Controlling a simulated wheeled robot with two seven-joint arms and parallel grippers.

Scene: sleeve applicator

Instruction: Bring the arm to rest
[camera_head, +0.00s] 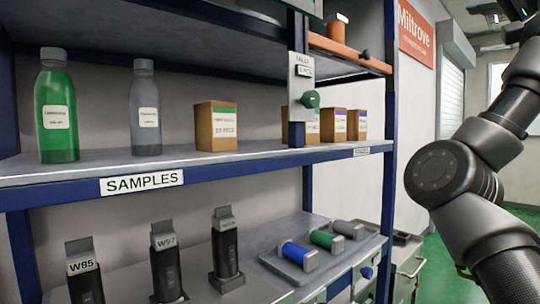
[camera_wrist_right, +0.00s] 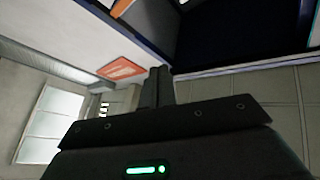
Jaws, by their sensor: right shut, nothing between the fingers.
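My right arm (camera_head: 455,178) rises from the lower right in the head view, bends at a dark round joint, and runs up to the top right corner. The hand end is mostly cut off there, and only a dark part with a green glint shows. In the right wrist view my right gripper (camera_wrist_right: 160,76) has its dark fingers together, with nothing between them. It is clear of the shelf and touches nothing that I can see. My left gripper is in neither view.
A blue-framed shelf unit fills the left and middle. Its SAMPLES shelf (camera_head: 75,175) holds a green bottle (camera_head: 57,105), a grey bottle (camera_head: 146,108) and several boxes. Open green floor (camera_head: 437,256) shows right of the shelf.

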